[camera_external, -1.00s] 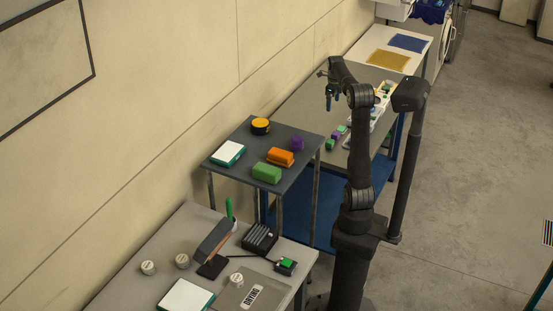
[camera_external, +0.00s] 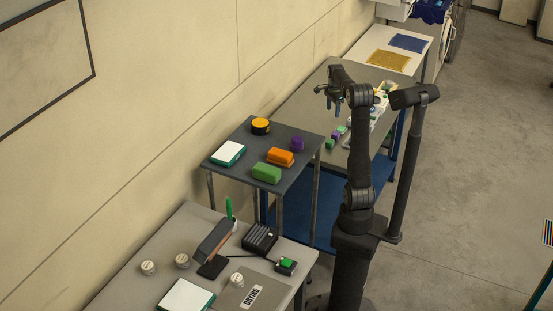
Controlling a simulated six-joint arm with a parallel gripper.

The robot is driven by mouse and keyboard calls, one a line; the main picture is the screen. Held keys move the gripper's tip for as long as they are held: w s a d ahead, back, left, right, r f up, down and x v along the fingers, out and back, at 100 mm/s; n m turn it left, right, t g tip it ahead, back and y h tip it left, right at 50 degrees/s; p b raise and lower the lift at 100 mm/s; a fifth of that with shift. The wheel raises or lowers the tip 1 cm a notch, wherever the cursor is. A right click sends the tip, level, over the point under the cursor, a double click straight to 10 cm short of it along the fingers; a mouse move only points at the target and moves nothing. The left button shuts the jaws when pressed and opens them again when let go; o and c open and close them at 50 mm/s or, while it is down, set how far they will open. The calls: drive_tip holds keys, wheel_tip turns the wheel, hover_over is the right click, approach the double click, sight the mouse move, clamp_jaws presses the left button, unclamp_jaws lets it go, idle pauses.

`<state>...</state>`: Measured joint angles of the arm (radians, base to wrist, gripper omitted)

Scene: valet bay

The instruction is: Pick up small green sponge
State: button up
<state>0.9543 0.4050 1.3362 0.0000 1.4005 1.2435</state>
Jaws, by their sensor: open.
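A larger green block (camera_external: 266,173) lies on the dark side table, next to an orange block (camera_external: 281,157).
The dark side table (camera_external: 235,177) also bears a purple piece (camera_external: 297,143), a yellow-black round item (camera_external: 260,126) and a white-green box (camera_external: 228,153). A light tray (camera_external: 379,113) with small items stands right of my gripper. The wall borders the tables' left.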

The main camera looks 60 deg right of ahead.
wheel_tip(320, 180, down, 3)
drive_tip(key=n, duration=0.7)
hover_over(330, 141)
drive_tip(key=f, duration=1.1)
drive_tip(key=shift+s, duration=0.3)
drive_tip(key=shift+w+f, duration=0.15)
drive_tip(key=shift+f, duration=1.4)
drive_tip(key=shift+w+f, duration=0.15)
drive_tip(key=shift+f, duration=1.4)
drive_tip(key=c, duration=1)
